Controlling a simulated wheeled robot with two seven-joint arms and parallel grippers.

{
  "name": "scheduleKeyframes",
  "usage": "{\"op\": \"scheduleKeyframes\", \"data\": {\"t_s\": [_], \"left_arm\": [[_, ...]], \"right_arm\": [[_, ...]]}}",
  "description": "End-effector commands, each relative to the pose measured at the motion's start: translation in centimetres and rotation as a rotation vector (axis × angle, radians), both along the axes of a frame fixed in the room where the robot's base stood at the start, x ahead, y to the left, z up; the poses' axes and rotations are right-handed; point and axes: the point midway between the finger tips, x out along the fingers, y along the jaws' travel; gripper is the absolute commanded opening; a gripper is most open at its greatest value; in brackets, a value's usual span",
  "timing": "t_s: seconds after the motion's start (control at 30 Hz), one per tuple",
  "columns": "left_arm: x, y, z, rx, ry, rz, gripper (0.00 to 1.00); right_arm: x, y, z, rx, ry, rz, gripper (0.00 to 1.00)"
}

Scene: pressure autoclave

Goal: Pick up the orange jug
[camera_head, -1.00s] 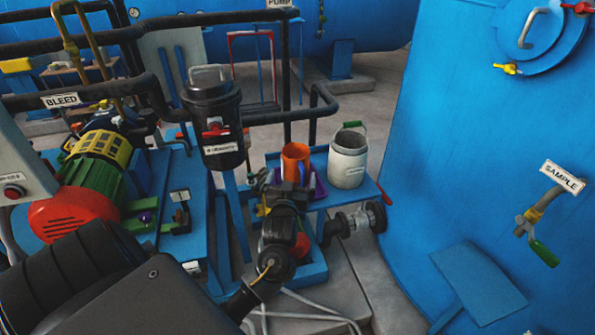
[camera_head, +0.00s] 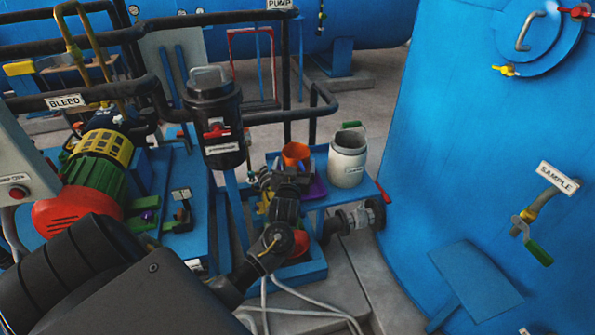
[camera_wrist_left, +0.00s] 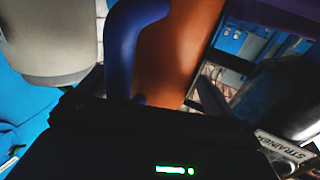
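The orange jug (camera_head: 296,153) stands at the blue stand between the black strainer and the white pot. Its lower part is hidden behind my left gripper (camera_head: 283,176), which is right in front of it. In the left wrist view the jug's orange wall (camera_wrist_left: 180,50) is very close. Its blue handle (camera_wrist_left: 122,45) reaches down to the dark gripper body. The fingertips are too dark and covered to show whether they are open or shut on the handle. My right gripper is out of view.
A white pot (camera_head: 347,160) stands close to the jug's right. The black strainer (camera_head: 215,115) rises to its left. A purple piece (camera_head: 318,188) lies by the gripper. A red-tipped lever (camera_head: 383,193) sticks out at the stand's right. The big blue tank (camera_head: 470,150) fills the right.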

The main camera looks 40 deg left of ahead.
Motion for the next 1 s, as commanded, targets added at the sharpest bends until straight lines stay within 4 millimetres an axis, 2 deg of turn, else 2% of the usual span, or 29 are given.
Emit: {"op": "scheduleKeyframes", "data": {"t_s": [0.03, 0.3, 0.67, 0.83, 1.0], "left_arm": [[0.0, 0.0, 0.0, 0.0, 0.0, 0.0, 0.84], [0.0, 0.0, 0.0, 0.0, 0.0, 0.0, 0.52], [0.0, 0.0, 0.7, -0.001, -0.003, 0.0, 0.51], [0.0, 0.0, 3.3, -0.001, -0.009, 0.001, 0.51], [-2.6, -2.3, 7.3, -0.005, -0.009, -0.001, 0.51]], "right_arm": [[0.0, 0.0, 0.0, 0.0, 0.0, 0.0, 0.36], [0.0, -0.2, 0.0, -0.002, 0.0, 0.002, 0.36], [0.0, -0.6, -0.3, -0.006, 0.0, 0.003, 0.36], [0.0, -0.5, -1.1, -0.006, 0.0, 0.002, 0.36], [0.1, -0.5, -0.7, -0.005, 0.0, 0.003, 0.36]]}}
